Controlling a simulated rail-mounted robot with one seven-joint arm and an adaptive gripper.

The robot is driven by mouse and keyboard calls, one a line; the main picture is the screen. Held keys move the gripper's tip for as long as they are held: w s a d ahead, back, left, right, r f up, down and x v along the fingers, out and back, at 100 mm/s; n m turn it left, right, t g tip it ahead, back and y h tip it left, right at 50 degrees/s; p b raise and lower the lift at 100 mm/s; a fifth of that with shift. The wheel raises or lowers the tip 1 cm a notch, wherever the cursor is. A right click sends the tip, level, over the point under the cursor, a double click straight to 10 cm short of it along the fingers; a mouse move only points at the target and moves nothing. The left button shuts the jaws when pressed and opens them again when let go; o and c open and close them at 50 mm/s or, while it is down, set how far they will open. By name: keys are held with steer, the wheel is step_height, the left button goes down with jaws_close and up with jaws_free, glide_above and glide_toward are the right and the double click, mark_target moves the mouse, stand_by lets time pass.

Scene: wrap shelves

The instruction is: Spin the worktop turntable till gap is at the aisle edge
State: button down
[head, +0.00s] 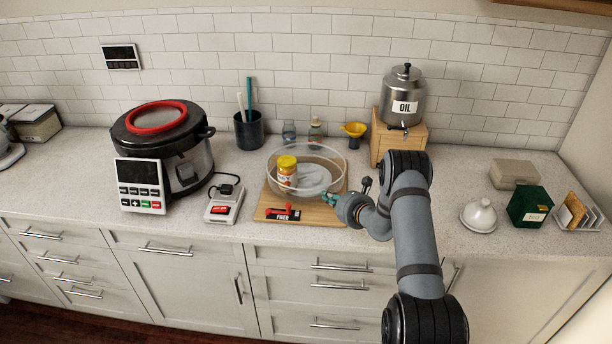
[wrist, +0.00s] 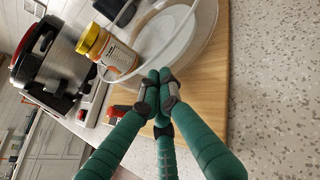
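The worktop turntable (head: 315,178) is a round plate with a clear, raised wall, set on a wooden board (head: 262,212); its pale plate also shows in the wrist view (wrist: 168,38). A jar with a yellow lid (head: 287,172) stands inside the wall at the left; it also shows in the wrist view (wrist: 107,48). I cannot tell exactly where the gap in the wall lies. My gripper (head: 328,197) is at the front right of the turntable, close to its edge. In the wrist view, its green fingers (wrist: 160,90) meet at the tips, with nothing visible between them.
A red lever (head: 283,211) with a FREE label is on the board's front. A small switch box (head: 224,206) and a large cooker (head: 165,145) stand left. An oil dispenser (head: 404,97) on a wooden stand is behind right. Bottles and a yellow funnel (head: 354,130) stand behind.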

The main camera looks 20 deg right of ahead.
steer(key=shift+a, duration=0.15)
steer(key=shift+w+a, duration=0.1)
steer(key=shift+a, duration=1.05)
steer(key=shift+s+a, duration=0.1)
steer(key=shift+s, duration=1.6)
steer(key=shift+s, duration=0.1)
steer(key=v, duration=1.2)
